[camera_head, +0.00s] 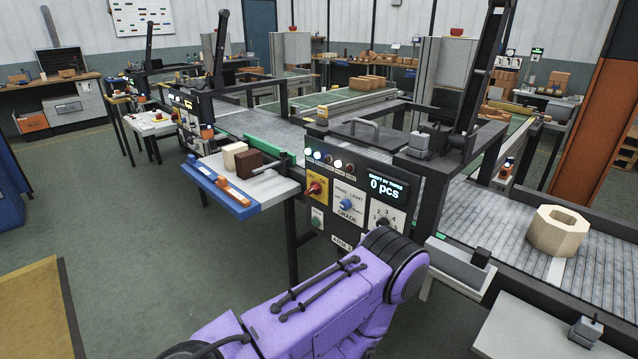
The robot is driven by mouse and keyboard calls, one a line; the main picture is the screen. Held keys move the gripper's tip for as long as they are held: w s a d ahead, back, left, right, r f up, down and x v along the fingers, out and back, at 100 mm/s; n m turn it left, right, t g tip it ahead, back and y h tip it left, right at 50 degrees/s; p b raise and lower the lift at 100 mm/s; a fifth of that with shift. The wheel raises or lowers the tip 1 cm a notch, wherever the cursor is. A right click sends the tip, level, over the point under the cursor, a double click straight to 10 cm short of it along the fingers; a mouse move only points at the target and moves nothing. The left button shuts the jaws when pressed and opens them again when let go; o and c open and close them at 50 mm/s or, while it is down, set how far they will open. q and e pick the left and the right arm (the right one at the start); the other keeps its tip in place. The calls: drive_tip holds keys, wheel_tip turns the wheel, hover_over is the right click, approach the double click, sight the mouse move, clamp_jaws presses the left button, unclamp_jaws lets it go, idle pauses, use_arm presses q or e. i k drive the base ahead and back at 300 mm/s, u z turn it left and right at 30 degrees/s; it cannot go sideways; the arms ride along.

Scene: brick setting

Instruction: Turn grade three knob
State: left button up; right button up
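A control panel (326,188) faces me on the front of a conveyor frame. It carries a blue knob (346,204) on a white plate with the word GRADE below it. To its right is a white plate (388,205) with the numbers 2, 3 and 4 legible and a black knob (383,223) low on it. Neither of my grippers shows, so contact with a knob cannot be seen.
A red knob on a yellow plate (316,188) and a green button (317,217) are on the panel's left. A display (388,187) reads 0 pcs. A side table (222,190) holds blocks. An octagonal ring (558,232) lies on the conveyor at right.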

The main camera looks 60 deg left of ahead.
sight(345, 205)
drive_tip(key=k, duration=0.3)
drive_tip(key=u, duration=1.05)
drive_tip(key=i, duration=0.5)
drive_tip(key=z, duration=0.05)
